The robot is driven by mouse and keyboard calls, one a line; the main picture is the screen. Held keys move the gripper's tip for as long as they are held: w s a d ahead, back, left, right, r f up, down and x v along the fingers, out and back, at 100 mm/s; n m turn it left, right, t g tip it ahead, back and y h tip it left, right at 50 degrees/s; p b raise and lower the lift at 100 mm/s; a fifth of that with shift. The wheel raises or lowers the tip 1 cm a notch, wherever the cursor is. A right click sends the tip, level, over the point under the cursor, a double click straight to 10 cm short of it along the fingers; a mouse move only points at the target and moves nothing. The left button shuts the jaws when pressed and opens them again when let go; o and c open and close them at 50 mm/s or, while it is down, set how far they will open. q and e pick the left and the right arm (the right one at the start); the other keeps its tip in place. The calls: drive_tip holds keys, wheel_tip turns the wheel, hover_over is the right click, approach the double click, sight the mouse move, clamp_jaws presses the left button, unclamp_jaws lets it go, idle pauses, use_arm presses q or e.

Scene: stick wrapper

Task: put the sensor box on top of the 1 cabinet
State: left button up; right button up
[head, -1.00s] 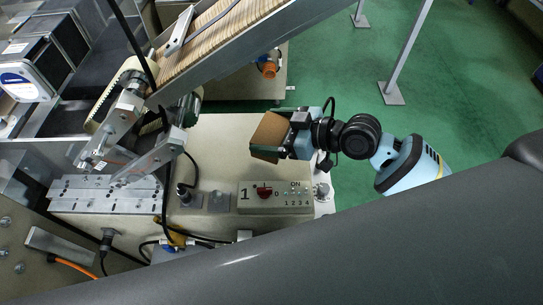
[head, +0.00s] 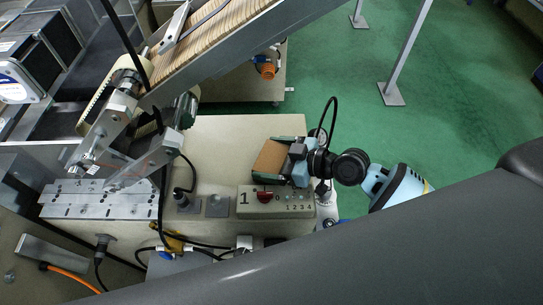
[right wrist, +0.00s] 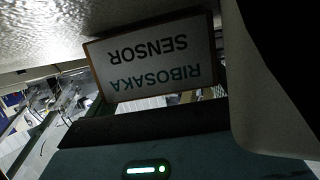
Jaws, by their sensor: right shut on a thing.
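The sensor box (head: 270,157) is a small brown box in my right gripper (head: 289,160). In the right wrist view the box (right wrist: 150,62) shows a white face with the upside-down words "RIBOSAKA SENSOR". The right gripper is shut on it. The 1 cabinet (head: 225,145) is beige, with a control panel marked 1 at its front edge. The box is over the right part of the cabinet top, behind the panel. I cannot tell whether it touches the top. My left gripper is not in view.
The control panel (head: 262,201) has a red switch. A conveyor (head: 205,45) slopes above the cabinet's back left. Metal brackets (head: 140,165) and cables stand at the left. The cabinet top left of the box is bare. Green floor (head: 350,120) lies to the right.

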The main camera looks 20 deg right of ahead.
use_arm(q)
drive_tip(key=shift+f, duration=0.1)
use_arm(e)
drive_tip(key=shift+f, duration=0.1)
drive_tip(key=shift+f, duration=0.15)
drive_tip(key=o, duration=0.7)
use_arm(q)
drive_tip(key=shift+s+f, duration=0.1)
use_arm(e)
drive_tip(key=shift+o, duration=0.2)
drive_tip(key=shift+r, duration=0.2)
drive_tip(key=shift+s+d+r, duration=0.1)
drive_tip(key=shift+d, duration=0.05)
drive_tip(key=b+v, duration=0.2)
drive_tip(key=v, duration=0.8)
drive_tip(key=shift+s+d, duration=0.1)
drive_tip(key=shift+s, duration=0.05)
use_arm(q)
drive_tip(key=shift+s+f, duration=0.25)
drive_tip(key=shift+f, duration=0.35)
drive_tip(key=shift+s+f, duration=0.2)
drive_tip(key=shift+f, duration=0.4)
use_arm(e)
drive_tip(key=shift+s+d+r, duration=0.2)
drive_tip(key=shift+s+d, duration=0.15)
drive_tip(key=shift+d, duration=0.1)
